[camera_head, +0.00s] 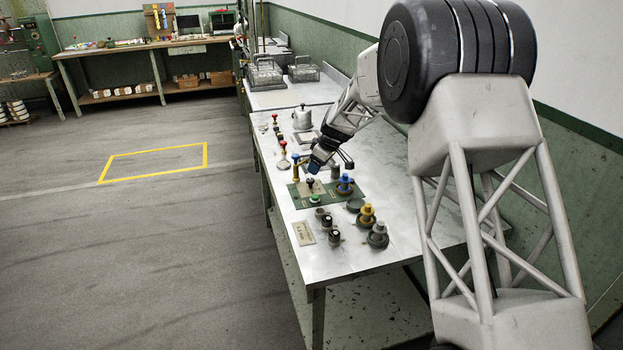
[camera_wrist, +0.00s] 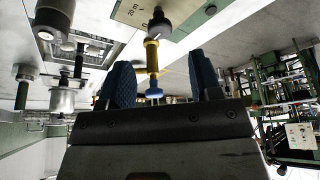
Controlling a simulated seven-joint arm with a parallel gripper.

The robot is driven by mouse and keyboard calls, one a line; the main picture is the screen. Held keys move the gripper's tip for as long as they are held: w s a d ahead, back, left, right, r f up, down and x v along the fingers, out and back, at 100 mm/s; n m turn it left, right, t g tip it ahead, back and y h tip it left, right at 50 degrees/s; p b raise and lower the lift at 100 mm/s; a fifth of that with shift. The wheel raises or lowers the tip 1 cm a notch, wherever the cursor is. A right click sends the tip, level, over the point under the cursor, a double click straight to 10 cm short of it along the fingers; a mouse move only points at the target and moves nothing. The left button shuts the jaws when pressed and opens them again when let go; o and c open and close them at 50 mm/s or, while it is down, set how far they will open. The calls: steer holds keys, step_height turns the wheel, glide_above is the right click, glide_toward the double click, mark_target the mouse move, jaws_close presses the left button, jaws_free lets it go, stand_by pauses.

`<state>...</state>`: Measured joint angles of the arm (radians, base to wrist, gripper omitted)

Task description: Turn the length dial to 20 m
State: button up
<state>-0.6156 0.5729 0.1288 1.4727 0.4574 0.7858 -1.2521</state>
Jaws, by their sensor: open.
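The length dial seems to be the small dark knob (camera_head: 310,181) on a beige plate (camera_head: 302,189) set on a green board on the metal table. In the wrist view, which looks upside down, a dark round knob (camera_wrist: 158,24) stands at a beige plate (camera_wrist: 129,12) marked "20 m". I cannot read where the dial points. My gripper (camera_head: 314,166) is tilted down just above the dial in the head view. In the wrist view my gripper (camera_wrist: 160,60) has its two blue fingers apart, with nothing held between them; the dark knob is beyond the tips.
A blue-topped brass post (camera_head: 296,166) stands close left of my gripper. Yellow (camera_head: 367,213) and grey (camera_head: 378,234) knobs and black knobs (camera_head: 334,237) stand nearer. The table's front corner is clear.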

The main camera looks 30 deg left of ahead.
mark_target(310, 180)
steer(key=shift+x, duration=3.45)
steer(key=shift+c, duration=0.3)
steer(key=c, duration=0.9)
steer(key=shift+o, duration=0.2)
steer(key=shift+m, duration=0.6)
steer(key=m+t, duration=0.2)
steer(key=m, duration=0.2)
steer(key=shift+s+m, duration=0.15)
steer(key=shift+m, duration=0.25)
steer(key=shift+a+m+t+h, duration=0.1)
steer(key=shift+m+t+h, duration=0.4)
steer(key=shift+m, duration=0.9)
steer(key=shift+m+t+h, duration=0.4)
steer(key=shift+m+h, duration=0.1)
steer(key=shift+m, duration=0.9)
